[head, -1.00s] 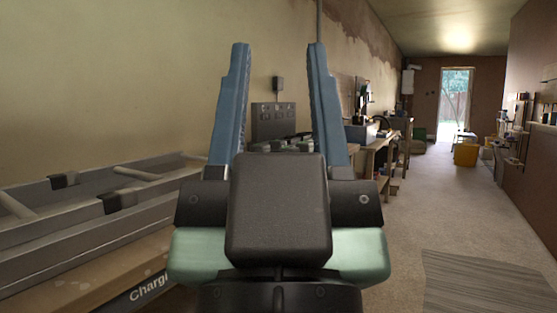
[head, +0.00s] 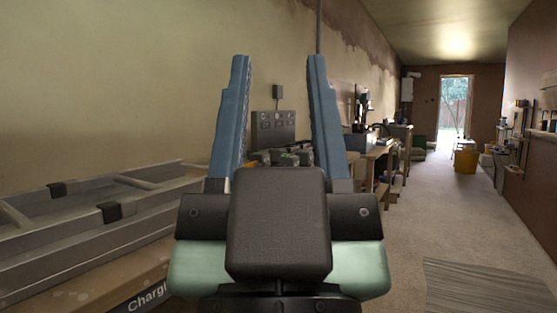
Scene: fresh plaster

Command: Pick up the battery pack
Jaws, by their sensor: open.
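My gripper (head: 278,62) is in the middle of the head view, its two blue fingers pointing up and standing wide apart. Nothing is held between them. Beyond the fingers, low in the gap, are several small dark and greenish blocks (head: 287,158). They may be battery packs, but they are too small and too hidden by my gripper to tell. No battery pack can be made out for certain.
A long grey metal rack (head: 60,235) with black clips lies at the left on a ledge lettered "Chargi". A grey panel (head: 272,128) is behind the gap. A cluttered workbench (head: 372,152) stands beyond. The floor (head: 420,215) at the right is mostly clear.

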